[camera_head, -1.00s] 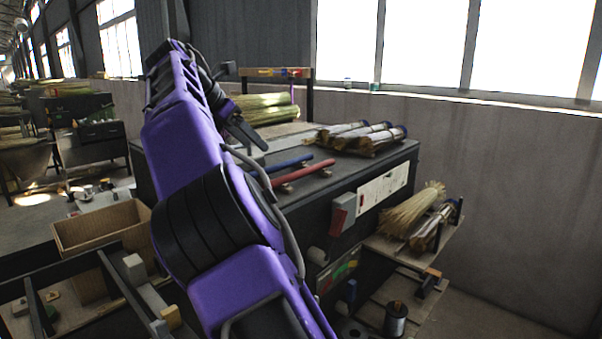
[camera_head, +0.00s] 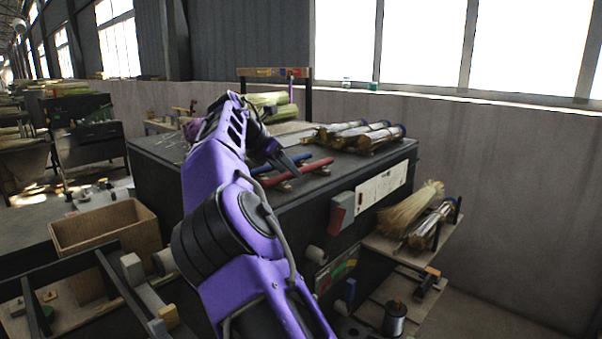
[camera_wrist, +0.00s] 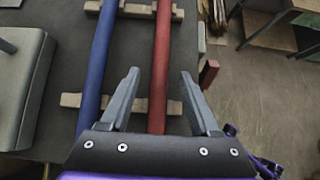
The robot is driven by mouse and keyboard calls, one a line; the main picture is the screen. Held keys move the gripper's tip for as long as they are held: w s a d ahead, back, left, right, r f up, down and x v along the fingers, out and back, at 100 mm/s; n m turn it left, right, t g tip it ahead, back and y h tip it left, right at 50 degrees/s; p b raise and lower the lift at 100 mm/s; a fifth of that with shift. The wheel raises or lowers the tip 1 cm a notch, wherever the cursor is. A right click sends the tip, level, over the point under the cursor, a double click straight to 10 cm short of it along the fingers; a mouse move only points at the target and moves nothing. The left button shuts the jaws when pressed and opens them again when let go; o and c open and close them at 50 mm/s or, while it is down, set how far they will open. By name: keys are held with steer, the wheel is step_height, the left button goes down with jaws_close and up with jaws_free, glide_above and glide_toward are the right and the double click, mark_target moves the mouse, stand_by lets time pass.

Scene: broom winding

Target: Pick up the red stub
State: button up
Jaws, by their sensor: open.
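The red stub (camera_head: 312,168) is a straight red rod lying on wooden rests on the dark bench top. In the wrist view the red stub (camera_wrist: 161,45) runs up the picture, between my two fingers. My gripper (camera_wrist: 161,78) is open and empty, with one grey finger on each side of the stub; I cannot tell how far above it the fingertips are. In the head view my gripper (camera_head: 285,161) is over the bench by the rods. The near end of the stub is hidden behind the gripper body in the wrist view.
A blue rod (camera_wrist: 97,50) lies parallel, left of the red stub, on the same wooden rests (camera_wrist: 133,11). A grey block (camera_wrist: 22,90) stands further left. Tied bundles (camera_head: 360,135) lie behind on the bench. A red-grey box (camera_head: 341,213) is on the bench's front side.

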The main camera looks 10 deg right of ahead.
steer(key=shift+w+d+f, duration=0.2)
steer(key=shift+d+f, duration=0.05)
steer(key=shift+f, duration=0.05)
jaws_close()
steer(key=shift+r, duration=0.1)
